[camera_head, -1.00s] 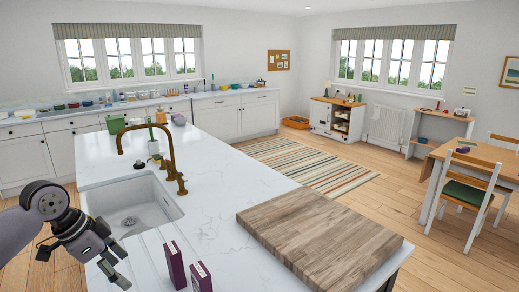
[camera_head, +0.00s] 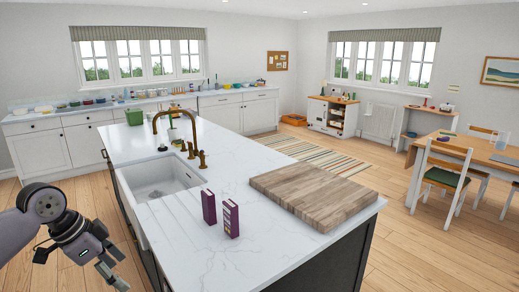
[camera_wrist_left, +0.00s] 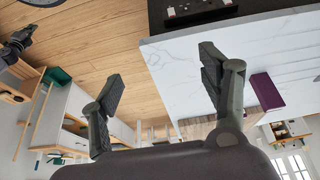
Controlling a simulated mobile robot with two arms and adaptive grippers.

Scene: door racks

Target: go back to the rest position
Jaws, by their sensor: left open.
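My left gripper (camera_head: 112,272) is at the lower left of the head view, over the wooden floor beside the island (camera_head: 200,245). Its two fingers are apart and nothing is between them, as the left wrist view (camera_wrist_left: 160,95) shows. Two purple boxes stand upright on the island: one (camera_head: 209,207) nearer the sink and one (camera_head: 230,218) to its right. A purple box also shows in the left wrist view (camera_wrist_left: 267,92). My gripper is apart from both boxes.
The island holds a white sink (camera_head: 160,178), a brass tap (camera_head: 178,135), a green container (camera_head: 134,116) and a wooden chopping board (camera_head: 315,195). A dining table (camera_head: 480,155) with chairs (camera_head: 445,175) stands at the right. The wooden floor (camera_head: 85,215) left of the island is clear.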

